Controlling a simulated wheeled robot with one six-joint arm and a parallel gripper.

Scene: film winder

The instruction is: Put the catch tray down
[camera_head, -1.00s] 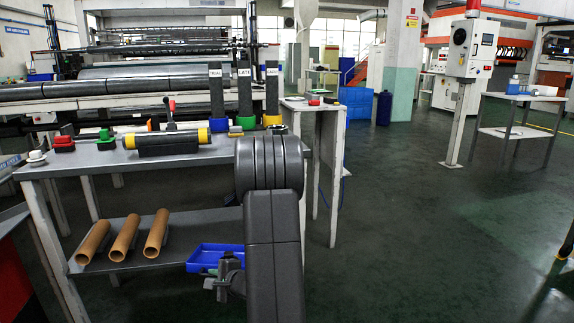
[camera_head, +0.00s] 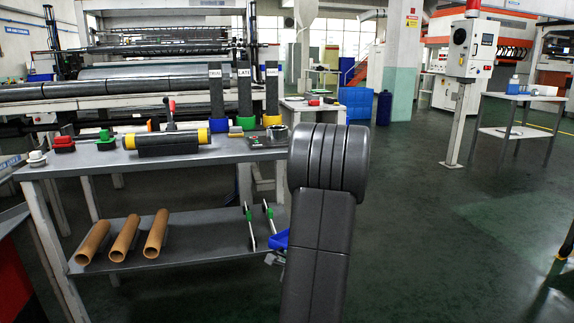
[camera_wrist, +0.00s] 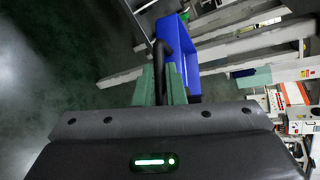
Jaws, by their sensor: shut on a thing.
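The catch tray is a blue open tray. In the head view a piece of the tray (camera_head: 281,238) shows beside the right end of the lower shelf, mostly hidden behind my arm. In the wrist view the tray (camera_wrist: 181,52) is seen tilted, beyond the fingertips. My gripper (camera_wrist: 163,72) is shut on the tray's dark handle between its greenish finger pads. In the head view only a small part of my gripper (camera_head: 272,259) shows at the left edge of my arm. I cannot tell whether the tray touches the shelf.
The upper tabletop (camera_head: 95,160) carries a dark roller with yellow ends (camera_head: 168,142). Open floor lies to the right.

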